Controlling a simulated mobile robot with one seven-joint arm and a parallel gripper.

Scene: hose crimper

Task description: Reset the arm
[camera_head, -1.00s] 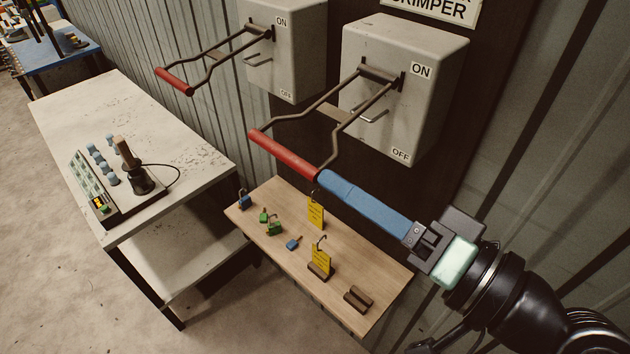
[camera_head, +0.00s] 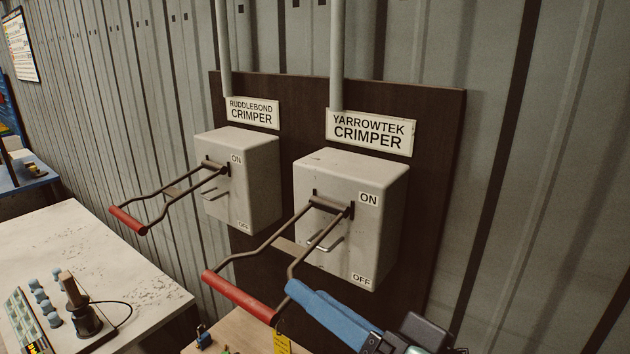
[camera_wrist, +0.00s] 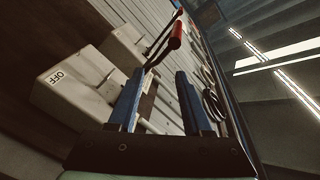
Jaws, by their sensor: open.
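My gripper (camera_head: 292,288), with blue fingers, is at the lower middle of the head view, its tips by the right end of the Yarrowtek crimper's red handle (camera_head: 240,297). The wrist view shows the two fingers (camera_wrist: 160,72) apart with nothing between them. A red handle (camera_wrist: 175,42) appears just beyond the tips there; I cannot tell whether they touch it. The grey Yarrowtek switch box (camera_head: 335,180) has its lever sticking out from near the ON label. The Ruddlebond box (camera_head: 240,200) to its left has its red-handled lever (camera_head: 128,220) out likewise.
Both boxes hang on a dark board (camera_head: 440,180) on the corrugated wall. A wooden shelf (camera_head: 235,325) lies below, mostly cut off, with a yellow tag (camera_head: 281,343) and a blue padlock (camera_head: 203,336). A white table (camera_head: 130,275) with a control panel stands left.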

